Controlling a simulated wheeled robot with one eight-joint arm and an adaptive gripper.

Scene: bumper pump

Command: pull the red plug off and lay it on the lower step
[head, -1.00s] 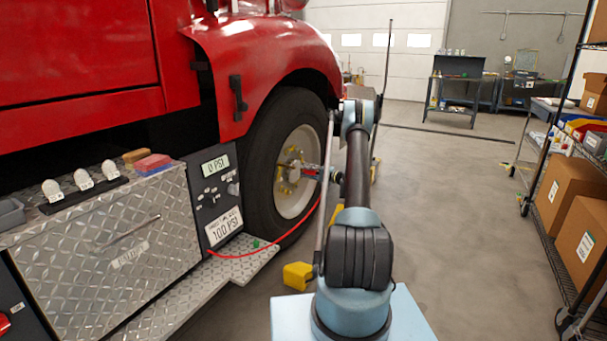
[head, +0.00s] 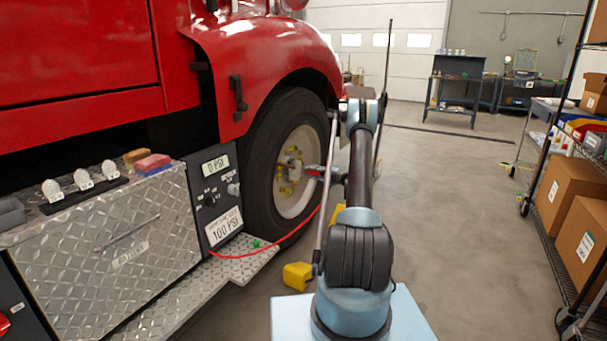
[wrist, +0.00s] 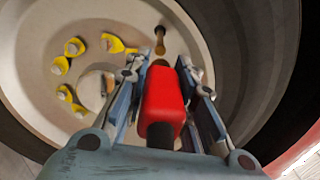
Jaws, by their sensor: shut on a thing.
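The red plug (wrist: 163,102) is a red block with a dark lower end, in the middle of the wrist view. My gripper (wrist: 167,75) is shut on it, with one finger on each side. A brass valve stem (wrist: 160,40) shows on the pale wheel beyond the plug, and the plug looks apart from it. In the head view my gripper (head: 318,172) is beside the wheel (head: 297,178), to the right of its hub. The lower step (head: 222,270) is a diamond-plate ledge below the gauge panel, left of my arm.
A red hose (head: 285,243) runs from the step area up toward the wheel. A small green piece (head: 256,243) is on the step. The gauge panel (head: 216,195) reads 0 PSI. A yellow chock (head: 297,275) is on the floor. Shelves with boxes (head: 566,190) stand at right.

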